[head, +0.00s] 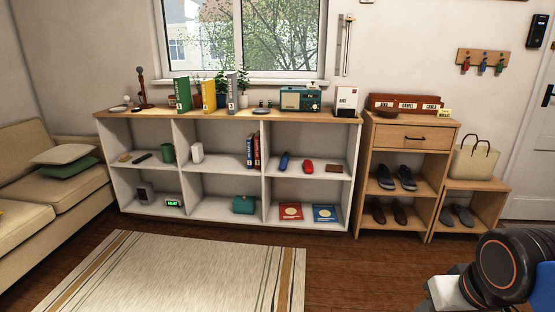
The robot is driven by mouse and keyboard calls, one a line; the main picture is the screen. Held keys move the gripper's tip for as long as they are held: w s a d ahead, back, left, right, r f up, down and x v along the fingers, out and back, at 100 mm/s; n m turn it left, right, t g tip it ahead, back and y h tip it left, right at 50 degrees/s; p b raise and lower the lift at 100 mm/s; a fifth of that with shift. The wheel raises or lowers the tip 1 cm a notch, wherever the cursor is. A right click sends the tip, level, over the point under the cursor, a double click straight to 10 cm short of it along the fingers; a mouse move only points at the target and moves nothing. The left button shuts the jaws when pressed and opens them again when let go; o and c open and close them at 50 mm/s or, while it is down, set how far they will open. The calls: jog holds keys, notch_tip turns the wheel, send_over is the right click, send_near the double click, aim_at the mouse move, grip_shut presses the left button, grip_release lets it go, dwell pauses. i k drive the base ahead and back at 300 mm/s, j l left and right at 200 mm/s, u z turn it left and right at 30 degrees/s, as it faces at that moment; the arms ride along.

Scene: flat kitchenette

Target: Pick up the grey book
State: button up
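The grey book (231,90) stands upright on the wooden top of the low white shelf unit (178,140), under the window. It is the rightmost of three upright books there. A yellow book (208,95) and a green book (183,94) stand to its left, with small gaps between them. My gripper is not in view.
A teal radio (300,98) stands right of the books, with small dark items between. Plants (220,83) stand behind them. A pale striped rug (180,275) covers the floor before the shelf. A sofa (35,190) is left; a shoe cabinet (407,155) is right.

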aim_at(231, 77)
jog(key=i+l+u, duration=0.1)
jog(key=i+u, duration=0.15)
jog(key=i, duration=0.25)
jog(key=i+l+u, duration=0.25)
jog(key=i, duration=0.3)
jog(key=i+l+u, duration=0.25)
jog(key=i, duration=0.25)
jog(key=i+j, duration=0.3)
jog(key=j+u, duration=0.05)
jog(key=j, duration=0.05)
